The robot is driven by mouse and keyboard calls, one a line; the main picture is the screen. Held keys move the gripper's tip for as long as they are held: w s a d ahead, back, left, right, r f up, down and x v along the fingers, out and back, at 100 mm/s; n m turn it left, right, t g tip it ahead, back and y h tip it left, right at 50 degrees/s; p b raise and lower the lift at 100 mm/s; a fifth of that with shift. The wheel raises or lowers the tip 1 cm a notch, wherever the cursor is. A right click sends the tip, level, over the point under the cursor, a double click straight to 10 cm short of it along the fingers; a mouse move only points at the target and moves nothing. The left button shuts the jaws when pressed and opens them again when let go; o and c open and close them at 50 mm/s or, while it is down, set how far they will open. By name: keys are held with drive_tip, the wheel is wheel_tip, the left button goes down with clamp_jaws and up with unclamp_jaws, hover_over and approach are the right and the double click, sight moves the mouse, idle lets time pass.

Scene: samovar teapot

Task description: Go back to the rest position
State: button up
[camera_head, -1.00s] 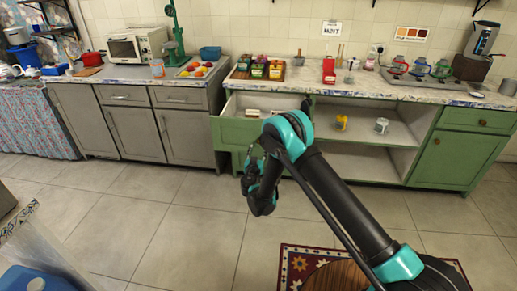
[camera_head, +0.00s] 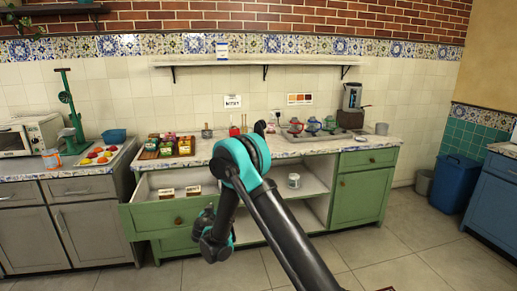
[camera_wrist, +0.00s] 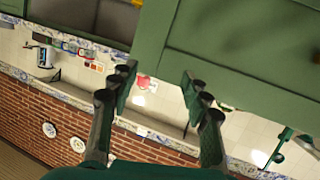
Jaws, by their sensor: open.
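My gripper (camera_head: 213,243) hangs at the end of my bent arm, in front of the green cabinet, low and near the right side of the open drawer (camera_head: 157,217). In the wrist view, my gripper (camera_wrist: 158,82) has its two fingers spread apart with nothing between them. A green drawer or cabinet front (camera_wrist: 240,45) shows beyond the fingers; that view is turned upside down. The head view is too small to show the fingertips clearly.
The open drawer juts out and holds small boxes (camera_head: 193,190). A white cup (camera_head: 293,181) stands on the open shelf. The counter above carries a tray of colourful boxes (camera_head: 187,147) and several teapots (camera_head: 313,125). Floor (camera_head: 425,230) at right is clear; a blue bin (camera_head: 456,183) stands beyond.

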drive_tip(key=s+d+r+g+h, duration=0.1)
drive_tip(key=s+d+r+g, duration=0.2)
drive_tip(key=d, duration=0.7)
drive_tip(key=s+d+r+m+g+h, duration=0.15)
drive_tip(key=s+d, duration=0.25)
drive_tip(key=d, duration=0.5)
drive_tip(key=s+d+r+g, duration=0.2)
drive_tip(key=s+d+r, duration=0.2)
drive_tip(key=d, duration=0.6)
drive_tip(key=s+d+g+y, duration=0.1)
drive_tip(key=s+d, duration=0.3)
drive_tip(key=s, duration=0.4)
drive_tip(key=s+d+g, duration=0.2)
drive_tip(key=s+d, duration=0.3)
drive_tip(key=s, duration=0.2)
drive_tip(key=s+f+g+y, duration=0.1)
drive_tip(key=s+f, duration=0.3)
drive_tip(key=s, duration=1)
drive_tip(key=shift+s+d+n+y, duration=0.35)
drive_tip(key=shift+n+y, duration=0.1)
drive_tip(key=shift+y, duration=0.2)
drive_tip(key=shift+w+f+g, duration=0.1)
drive_tip(key=shift+w+g, duration=0.05)
drive_tip(key=shift+g, duration=0.1)
